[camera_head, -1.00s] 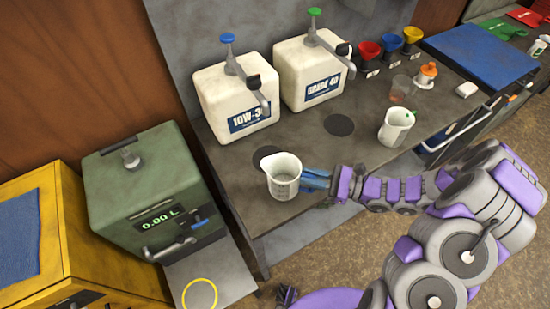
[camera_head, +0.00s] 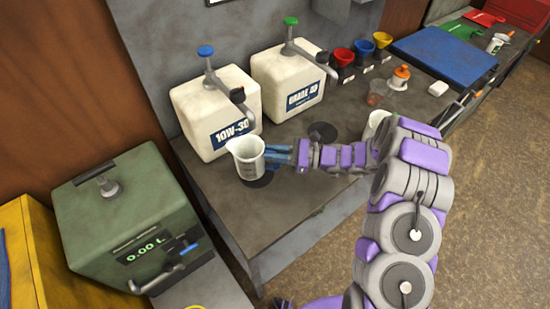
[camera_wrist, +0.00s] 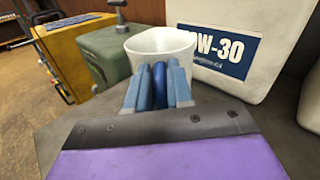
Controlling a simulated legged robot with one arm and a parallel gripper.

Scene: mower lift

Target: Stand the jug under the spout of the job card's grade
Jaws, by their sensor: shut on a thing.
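A white measuring jug (camera_head: 247,157) is at the front of the 10W-30 container, over or on the dark round pad (camera_head: 259,180) below that container's spout. I cannot tell whether it touches the pad. My gripper (camera_head: 279,158) is shut on the jug's right side, at its handle. In the wrist view the jug (camera_wrist: 160,42) stands upright behind the blue fingers (camera_wrist: 159,88). No job card is readable.
A second jug (camera_head: 376,124) stands to the right, partly hidden by my arm. Red, blue and yellow funnels (camera_head: 363,49) and an orange-capped bottle (camera_head: 399,78) stand behind. A green dispenser (camera_head: 125,215) reading 0.00 L is at left.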

